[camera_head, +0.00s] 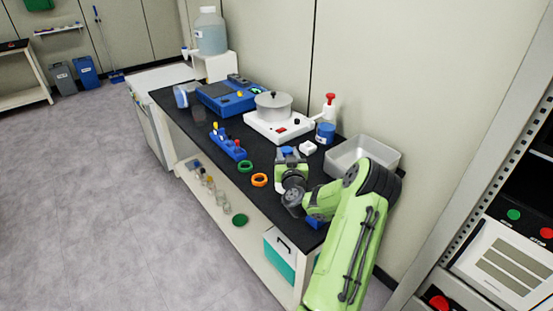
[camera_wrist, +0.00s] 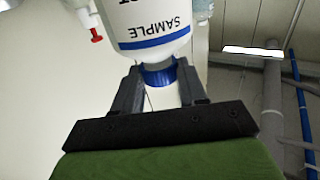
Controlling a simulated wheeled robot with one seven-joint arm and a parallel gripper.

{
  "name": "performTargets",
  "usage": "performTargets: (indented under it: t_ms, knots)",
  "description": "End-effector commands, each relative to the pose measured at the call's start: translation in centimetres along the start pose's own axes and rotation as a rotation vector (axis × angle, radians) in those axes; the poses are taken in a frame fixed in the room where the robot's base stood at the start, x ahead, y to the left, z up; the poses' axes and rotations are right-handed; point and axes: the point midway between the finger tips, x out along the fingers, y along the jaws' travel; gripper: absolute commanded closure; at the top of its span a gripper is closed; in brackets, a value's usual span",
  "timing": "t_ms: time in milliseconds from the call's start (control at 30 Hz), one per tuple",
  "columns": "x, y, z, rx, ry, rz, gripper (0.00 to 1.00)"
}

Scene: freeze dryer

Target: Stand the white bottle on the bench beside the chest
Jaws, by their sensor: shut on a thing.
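In the wrist view a white bottle (camera_wrist: 153,25) with a blue band and the word SAMPLE, upside down in the picture, lies beyond my fingers. My gripper (camera_wrist: 158,78) is shut on its blue neck or cap, between both fingers. In the head view my gripper (camera_head: 288,156) is above the right part of the black bench top (camera_head: 207,129). The arm hides most of the held bottle there, and I cannot tell whether its base touches the bench. A pale chest-like unit (camera_head: 160,78) stands at the bench's far left end; I cannot tell if it is the chest meant.
A blue rack (camera_head: 228,146), green ring (camera_head: 245,166) and orange ring (camera_head: 259,180) lie nearer the front.

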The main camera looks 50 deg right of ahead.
Motion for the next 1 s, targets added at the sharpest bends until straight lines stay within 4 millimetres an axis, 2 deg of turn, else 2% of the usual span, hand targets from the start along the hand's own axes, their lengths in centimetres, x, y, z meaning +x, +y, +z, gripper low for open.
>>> performTargets:
  t_ms: [300, 533, 567, 700, 1000]
  knots:
    - [0.0, 0.0, 4.8, 0.002, 0.003, -0.001, 1.0]
    - [0.0, 0.0, 4.8, -0.001, 0.004, -0.001, 1.0]
    - [0.0, 0.0, 4.9, -0.002, 0.001, -0.002, 0.55]
    - [0.0, 0.0, 4.9, -0.002, 0.001, -0.002, 0.34]
    - [-0.2, -0.1, 4.9, -0.002, 0.002, -0.003, 0.33]
